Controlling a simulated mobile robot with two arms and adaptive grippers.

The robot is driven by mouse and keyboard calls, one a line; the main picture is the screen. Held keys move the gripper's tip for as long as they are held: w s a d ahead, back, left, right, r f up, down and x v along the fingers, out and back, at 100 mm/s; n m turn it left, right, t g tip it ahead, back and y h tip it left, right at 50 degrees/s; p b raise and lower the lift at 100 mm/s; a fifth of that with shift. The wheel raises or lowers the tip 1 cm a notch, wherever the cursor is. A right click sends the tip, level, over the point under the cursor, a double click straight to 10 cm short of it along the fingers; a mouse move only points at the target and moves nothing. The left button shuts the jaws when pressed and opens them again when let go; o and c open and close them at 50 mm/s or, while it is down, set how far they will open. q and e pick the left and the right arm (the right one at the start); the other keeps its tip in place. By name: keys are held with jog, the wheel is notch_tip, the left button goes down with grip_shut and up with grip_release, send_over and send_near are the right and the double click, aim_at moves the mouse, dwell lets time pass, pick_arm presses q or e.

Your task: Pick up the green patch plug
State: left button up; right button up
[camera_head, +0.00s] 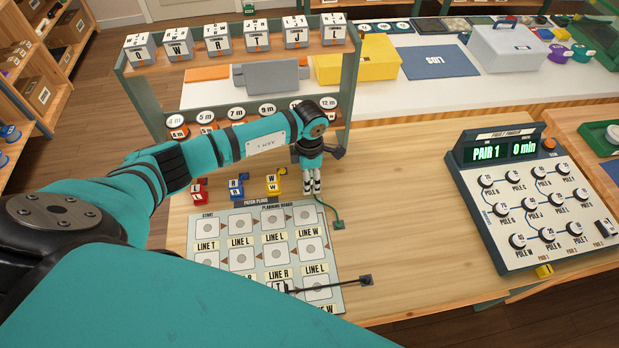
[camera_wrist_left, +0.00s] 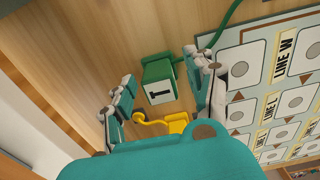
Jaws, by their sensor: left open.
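The green patch plug (camera_wrist_left: 158,86), a small block with a white marked face, lies on the wooden table in the left wrist view. My left gripper (camera_wrist_left: 163,98) is open, with one finger on each side of the plug; whether either finger touches it I cannot tell. In the head view my left gripper (camera_head: 312,188) points down at the table just above the planning board and hides the plug's body. A green cable (camera_head: 325,206) runs from there to a green end piece (camera_head: 338,225). My right gripper is not in view.
Red (camera_head: 200,191), blue (camera_head: 236,188) and yellow (camera_head: 273,185) plugs stand left of the gripper. The panel (camera_head: 480,220) stands right. The table between is clear.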

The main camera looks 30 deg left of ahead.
pick_arm(q)
jog(key=shift+c, duration=0.3)
grip_shut()
jog(key=shift+r, duration=0.15)
